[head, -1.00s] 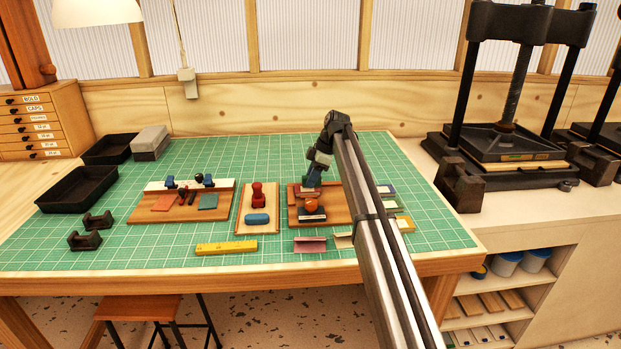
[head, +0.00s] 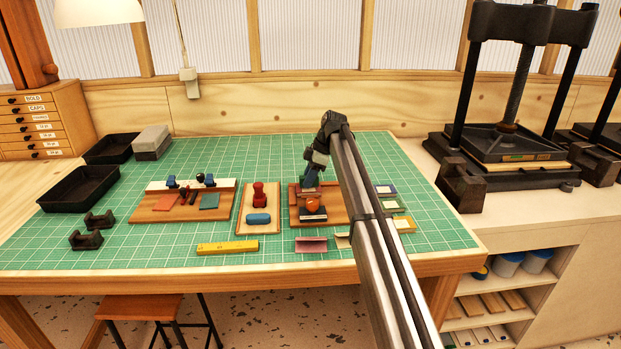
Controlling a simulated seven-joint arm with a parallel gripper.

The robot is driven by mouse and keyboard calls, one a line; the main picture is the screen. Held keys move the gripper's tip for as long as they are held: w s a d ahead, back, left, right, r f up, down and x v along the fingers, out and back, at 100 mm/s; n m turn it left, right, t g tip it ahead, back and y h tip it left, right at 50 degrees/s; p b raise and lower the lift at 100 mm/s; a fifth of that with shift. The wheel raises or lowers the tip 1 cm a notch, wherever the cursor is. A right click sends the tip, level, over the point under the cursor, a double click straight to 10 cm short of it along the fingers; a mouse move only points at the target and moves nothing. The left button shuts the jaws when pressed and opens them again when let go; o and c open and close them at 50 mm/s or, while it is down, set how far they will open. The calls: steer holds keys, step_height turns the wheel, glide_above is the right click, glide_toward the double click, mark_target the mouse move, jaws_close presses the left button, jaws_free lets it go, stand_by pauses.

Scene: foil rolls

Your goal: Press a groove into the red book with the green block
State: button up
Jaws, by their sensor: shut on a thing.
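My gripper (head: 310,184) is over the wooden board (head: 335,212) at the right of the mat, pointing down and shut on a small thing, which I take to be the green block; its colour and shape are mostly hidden. A small reddish patch shows just below the fingertips, and I cannot tell if it is the red book or whether the held thing touches it. An orange-knobbed dark block (head: 312,208) stands on the same board, just in front of the gripper. A pinkish-red folded piece (head: 311,245) lies on the mat in front of that board.
A middle board (head: 259,229) holds a red-handled tool and a blue piece. The left board (head: 182,217) holds red and green flat pieces and dark tools. A yellow bar (head: 227,248) lies in front. Small coloured pieces (head: 397,206) lie right of my arm.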

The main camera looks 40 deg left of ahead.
steer(key=shift+s+a, duration=0.7)
stand_by(0.7)
steer(key=shift+w+d, duration=1.15)
steer(key=shift+d, duration=0.05)
stand_by(1.2)
steer(key=shift+s+a, duration=1.15)
steer(key=shift+a, duration=0.05)
stand_by(1.4)
steer(key=shift+r, duration=3.5)
